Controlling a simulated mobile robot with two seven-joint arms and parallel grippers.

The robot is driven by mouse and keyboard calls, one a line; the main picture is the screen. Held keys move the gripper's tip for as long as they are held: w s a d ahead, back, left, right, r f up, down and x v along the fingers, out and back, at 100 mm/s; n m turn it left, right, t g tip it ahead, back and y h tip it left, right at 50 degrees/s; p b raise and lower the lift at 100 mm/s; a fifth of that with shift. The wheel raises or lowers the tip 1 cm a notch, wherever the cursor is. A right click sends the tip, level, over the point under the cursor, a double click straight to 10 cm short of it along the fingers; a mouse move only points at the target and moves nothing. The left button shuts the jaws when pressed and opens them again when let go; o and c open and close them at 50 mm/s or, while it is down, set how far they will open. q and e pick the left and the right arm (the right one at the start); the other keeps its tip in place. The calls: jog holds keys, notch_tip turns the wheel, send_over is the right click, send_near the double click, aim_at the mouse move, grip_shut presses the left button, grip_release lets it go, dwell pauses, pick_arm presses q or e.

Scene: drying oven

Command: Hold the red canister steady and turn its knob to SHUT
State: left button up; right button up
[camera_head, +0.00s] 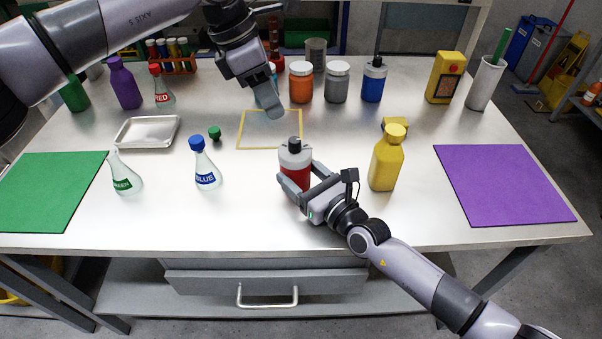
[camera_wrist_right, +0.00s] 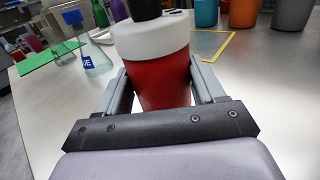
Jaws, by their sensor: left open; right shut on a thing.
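The red canister (camera_head: 296,174) stands upright near the front middle of the steel table. It has a white upper part and a dark knob (camera_head: 294,145) on top. My right gripper (camera_head: 294,187) is shut around its red body, with a finger on each side. The canister also fills the middle of the right wrist view (camera_wrist_right: 160,75), where the dark knob (camera_wrist_right: 145,9) is cut off by the top edge. The knob's setting cannot be read. My left gripper (camera_head: 270,98) is open and empty, above and behind the canister, apart from it.
A yellow bottle (camera_head: 386,162) stands just right of my right gripper. A BLUE flask (camera_head: 205,168) and small green stopper (camera_head: 215,134) are to the left. A yellow-outlined square (camera_head: 255,148) lies behind the canister. Several jars, including an orange one (camera_head: 301,85), line the back.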

pick_arm(q)
jog(key=shift+o, duration=0.6)
jog(key=d+f+h, duration=0.1)
jog(key=f, duration=0.1)
jog(key=s+d+f+h, duration=0.1)
jog(key=f, duration=0.1)
jog(key=d+f+h, duration=0.1)
jog(key=h, duration=0.1)
jog(key=shift+s+d+f, duration=0.35)
jog(key=shift+s+f, duration=0.05)
jog(key=h, duration=0.1)
jog(key=s+d+f+t+h, duration=0.1)
jog(key=f+h, duration=0.1)
jog(key=shift+s+d+f+n+t+h, duration=0.2)
jog(key=shift+s+d+n+t+h, duration=0.1)
jog(key=shift+s+h, duration=0.1)
jog(key=shift+s+f+t+h, duration=0.25)
jog(key=shift+t+h, duration=0.15)
jog(key=shift+s+a+f+n+t+h, duration=0.2)
jog(key=shift+a+f+n+t+h, duration=0.1)
jog(key=shift+n+t, duration=0.1)
jog(key=n+t+y, duration=0.1)
jog(key=n+t, duration=0.5)
jog(key=t, duration=0.4)
send_near(290, 145)
jog(key=x, duration=1.1)
jog(key=shift+w+d, duration=0.1)
